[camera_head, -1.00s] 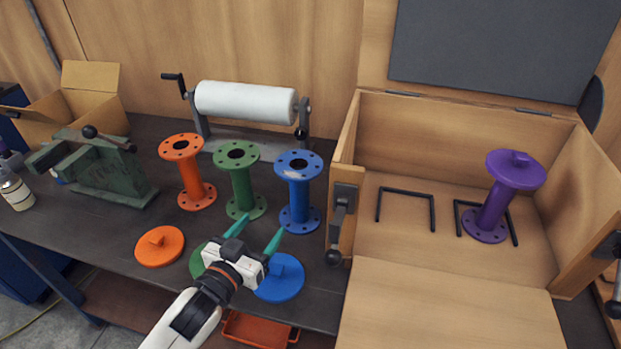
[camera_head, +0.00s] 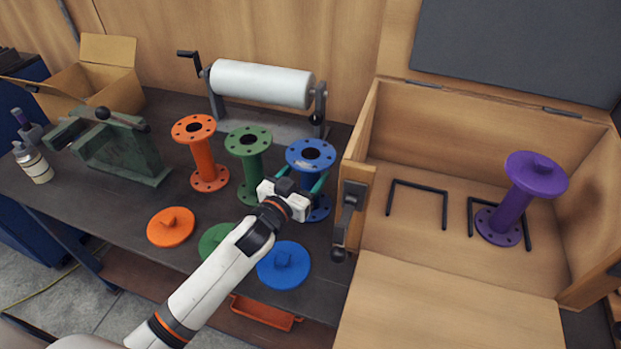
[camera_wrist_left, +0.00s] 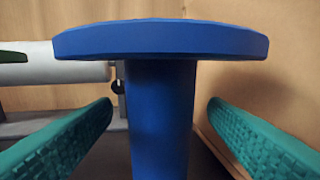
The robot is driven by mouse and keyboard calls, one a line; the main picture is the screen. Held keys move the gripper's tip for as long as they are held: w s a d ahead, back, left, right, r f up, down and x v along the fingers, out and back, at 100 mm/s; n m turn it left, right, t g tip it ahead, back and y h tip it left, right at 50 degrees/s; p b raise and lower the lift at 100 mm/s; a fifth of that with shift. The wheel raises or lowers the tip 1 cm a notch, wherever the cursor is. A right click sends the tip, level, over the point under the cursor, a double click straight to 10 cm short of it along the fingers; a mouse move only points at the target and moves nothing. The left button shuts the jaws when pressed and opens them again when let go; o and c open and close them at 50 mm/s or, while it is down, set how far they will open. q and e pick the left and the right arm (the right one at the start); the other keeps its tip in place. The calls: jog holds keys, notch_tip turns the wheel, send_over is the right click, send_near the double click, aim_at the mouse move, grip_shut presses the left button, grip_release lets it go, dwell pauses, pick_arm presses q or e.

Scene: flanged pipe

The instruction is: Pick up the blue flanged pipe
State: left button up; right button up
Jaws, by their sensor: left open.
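The blue flanged pipe (camera_head: 311,155) stands upright on the dark bench, right of the green pipe (camera_head: 249,160). My left gripper (camera_head: 303,186) is open, with its teal fingers on either side of the blue pipe's stem. In the left wrist view the blue stem (camera_wrist_left: 161,115) stands between the two open fingers (camera_wrist_left: 160,140), below the top flange, with gaps on both sides. The gripper hides part of the pipe's stem in the head view. My right gripper is not in view.
An orange pipe (camera_head: 203,160) stands farther left. Orange (camera_head: 170,227), green (camera_head: 214,240) and blue (camera_head: 284,266) lids lie in front. The open wooden box (camera_head: 400,262) at right holds a purple pipe (camera_head: 515,205). A white roll (camera_head: 262,84) stands behind.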

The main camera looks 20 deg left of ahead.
pick_arm(q)
jog(key=shift+x, duration=1.25)
jog(key=shift+s, duration=0.1)
jog(key=c, duration=1.5)
jog(key=shift+r, duration=0.15)
